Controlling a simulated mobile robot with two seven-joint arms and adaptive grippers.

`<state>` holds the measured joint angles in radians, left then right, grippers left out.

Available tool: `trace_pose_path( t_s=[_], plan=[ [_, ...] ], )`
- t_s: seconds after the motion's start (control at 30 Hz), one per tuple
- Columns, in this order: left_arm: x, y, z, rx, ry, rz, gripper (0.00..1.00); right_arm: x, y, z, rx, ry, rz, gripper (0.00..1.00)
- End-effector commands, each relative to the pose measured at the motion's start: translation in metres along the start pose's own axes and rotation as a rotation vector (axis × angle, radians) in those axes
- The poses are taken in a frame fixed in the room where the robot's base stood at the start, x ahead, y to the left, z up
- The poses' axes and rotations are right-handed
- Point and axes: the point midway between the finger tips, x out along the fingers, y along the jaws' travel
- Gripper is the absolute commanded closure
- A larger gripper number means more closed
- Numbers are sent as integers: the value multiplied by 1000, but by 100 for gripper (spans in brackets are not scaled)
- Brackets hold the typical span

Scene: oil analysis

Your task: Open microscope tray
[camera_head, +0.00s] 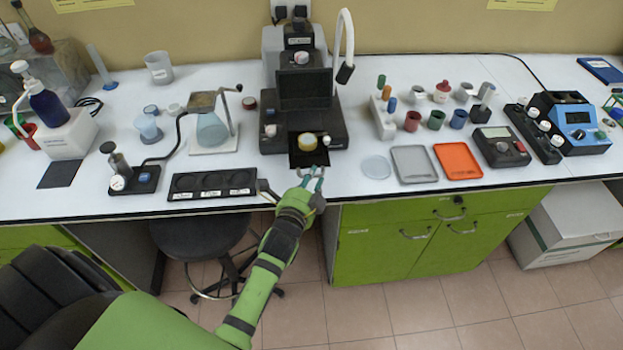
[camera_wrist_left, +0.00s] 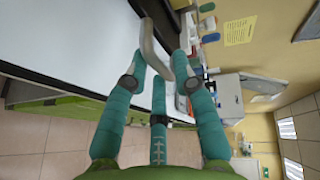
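The black microscope (camera_head: 303,100) stands at the back middle of the white bench. I cannot tell how far the tray is out. My left gripper (camera_head: 313,173) is just in front of the tray, at the bench's front edge, with its teal fingers spread. In the left wrist view, the teal fingers (camera_wrist_left: 162,78) stand apart around a gap. A curved beige-grey piece (camera_wrist_left: 154,48) shows near the fingertips; I cannot tell what it is. My right gripper is not in view.
A black holder with round wells (camera_head: 213,185) lies left of the gripper. A clear disc (camera_head: 376,167), a grey tray (camera_head: 413,164) and an orange tray (camera_head: 458,161) lie to the right. A stool (camera_head: 202,236) stands under the bench, left of the green cabinet (camera_head: 385,243).

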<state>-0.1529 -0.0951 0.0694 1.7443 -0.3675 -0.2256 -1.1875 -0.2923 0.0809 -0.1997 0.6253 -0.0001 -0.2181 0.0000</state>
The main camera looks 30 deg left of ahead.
Motion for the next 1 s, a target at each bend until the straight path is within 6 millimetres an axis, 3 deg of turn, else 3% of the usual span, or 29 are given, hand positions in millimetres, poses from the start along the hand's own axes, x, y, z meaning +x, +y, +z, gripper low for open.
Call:
trace_pose_path(
  t_s=[0.37,0.8,1.0],
  plan=[
    [-10,1,0,2,0,2,73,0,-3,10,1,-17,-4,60],
    [-96,1,0,1,-1,3,73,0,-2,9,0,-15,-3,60],
    [-117,0,0,-1,0,1,73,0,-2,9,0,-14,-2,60]
  ],
)
